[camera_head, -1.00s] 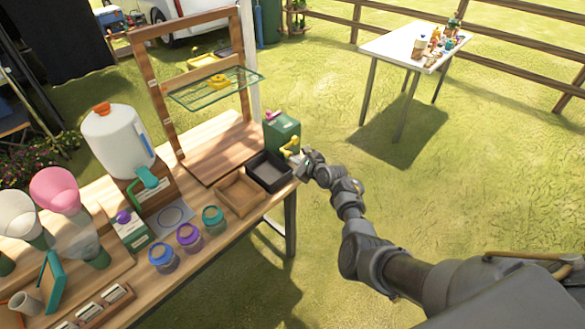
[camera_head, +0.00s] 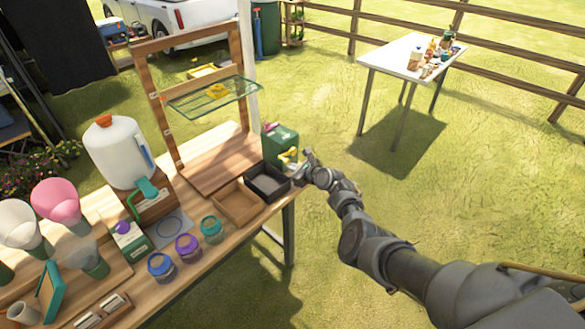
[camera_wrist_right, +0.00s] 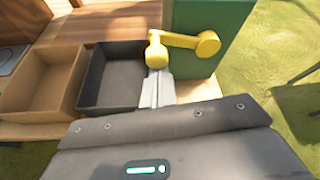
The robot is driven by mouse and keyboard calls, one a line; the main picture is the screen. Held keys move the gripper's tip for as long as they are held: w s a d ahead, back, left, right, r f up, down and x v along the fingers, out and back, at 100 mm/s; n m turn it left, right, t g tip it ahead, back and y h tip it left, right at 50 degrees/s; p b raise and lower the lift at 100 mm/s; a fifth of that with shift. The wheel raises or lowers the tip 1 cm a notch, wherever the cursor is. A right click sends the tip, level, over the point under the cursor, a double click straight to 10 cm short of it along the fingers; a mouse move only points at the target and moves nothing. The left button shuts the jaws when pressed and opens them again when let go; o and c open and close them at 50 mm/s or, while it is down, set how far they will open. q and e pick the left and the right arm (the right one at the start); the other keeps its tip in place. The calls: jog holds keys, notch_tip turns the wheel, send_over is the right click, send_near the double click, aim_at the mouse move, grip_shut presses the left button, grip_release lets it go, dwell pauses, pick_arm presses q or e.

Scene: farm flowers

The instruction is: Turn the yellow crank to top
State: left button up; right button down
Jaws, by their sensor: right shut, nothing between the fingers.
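The yellow crank (camera_wrist_right: 185,42) is on the front of a green box (camera_wrist_right: 225,25), which stands at the right end of the wooden table. In the right wrist view its arm runs nearly level, with the knob at the left end and the hub at the right. In the head view the green box (camera_head: 281,142) and the small crank (camera_head: 289,155) show just beyond my right gripper (camera_head: 302,168). My right gripper (camera_wrist_right: 157,85) is shut and empty, its fingertips at or just under the knob. I cannot tell whether they touch it. My left gripper is not in view.
A black tray (camera_wrist_right: 113,103) and a brown tray (camera_wrist_right: 40,104) sit left of the gripper on the table. A wooden frame with a green wire shelf (camera_head: 212,97) stands behind. Grass to the right is open, with a white table (camera_head: 405,58) farther back.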

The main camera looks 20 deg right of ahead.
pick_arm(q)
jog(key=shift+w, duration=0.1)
pick_arm(e)
jog(key=shift+d+f, duration=0.1)
jog(key=f+b, duration=0.1)
jog(key=f, duration=0.1)
jog(key=f+b, duration=0.1)
jog(key=b, duration=0.1)
jog(key=shift+d+f+b, duration=0.3)
jog(key=shift+d+f, duration=0.05)
jog(key=shift+d+r, duration=0.1)
jog(key=shift+d, duration=0.05)
pick_arm(q)
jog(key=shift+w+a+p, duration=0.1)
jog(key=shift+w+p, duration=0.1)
jog(key=shift+p, duration=1.55)
pick_arm(e)
jog(key=v, duration=0.9)
jog(key=shift+s, duration=0.4)
